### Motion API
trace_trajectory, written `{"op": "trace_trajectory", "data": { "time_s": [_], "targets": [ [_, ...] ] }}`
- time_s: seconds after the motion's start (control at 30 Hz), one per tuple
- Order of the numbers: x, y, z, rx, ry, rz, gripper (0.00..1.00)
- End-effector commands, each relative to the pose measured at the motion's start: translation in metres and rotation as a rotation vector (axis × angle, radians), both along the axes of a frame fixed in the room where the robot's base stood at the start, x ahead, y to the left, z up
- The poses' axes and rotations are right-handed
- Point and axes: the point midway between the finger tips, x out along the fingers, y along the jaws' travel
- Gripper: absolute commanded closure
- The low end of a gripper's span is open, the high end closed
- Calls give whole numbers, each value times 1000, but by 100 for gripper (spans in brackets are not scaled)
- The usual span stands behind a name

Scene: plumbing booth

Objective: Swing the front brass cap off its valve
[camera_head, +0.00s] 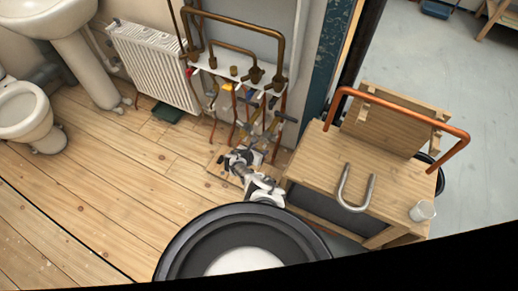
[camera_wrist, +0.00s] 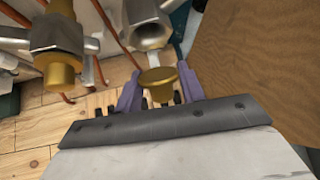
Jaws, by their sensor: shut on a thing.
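In the wrist view, my gripper (camera_wrist: 159,76) has its two purple fingers on either side of a round brass cap (camera_wrist: 157,75) and is shut on it. Just beyond the cap is a silver valve body (camera_wrist: 147,24) with an open round mouth facing me. The cap stands apart from this mouth, and a thin pale piece shows between them. A second valve (camera_wrist: 57,38) to the left has a brass cap (camera_wrist: 60,76) on its end. In the head view my arm reaches the valve area, but the fingers and cap are too small to make out.
A white shelf (camera_head: 215,68) with brass pipework stands behind several copper pipes. A wooden workbench (camera_head: 315,165) with a bent copper pipe (camera_head: 400,104), a grey U-bend (camera_head: 357,190) and a white cup (camera_head: 422,211) stands close on the right.

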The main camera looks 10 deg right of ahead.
Motion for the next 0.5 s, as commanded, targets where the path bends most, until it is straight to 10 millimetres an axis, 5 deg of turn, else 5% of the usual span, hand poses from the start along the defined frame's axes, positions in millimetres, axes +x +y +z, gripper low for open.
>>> {"op": "trace_trajectory", "data": {
  "time_s": [0.5],
  "targets": [
    [2,-2,3,72,108,1,100]
  ]
}}
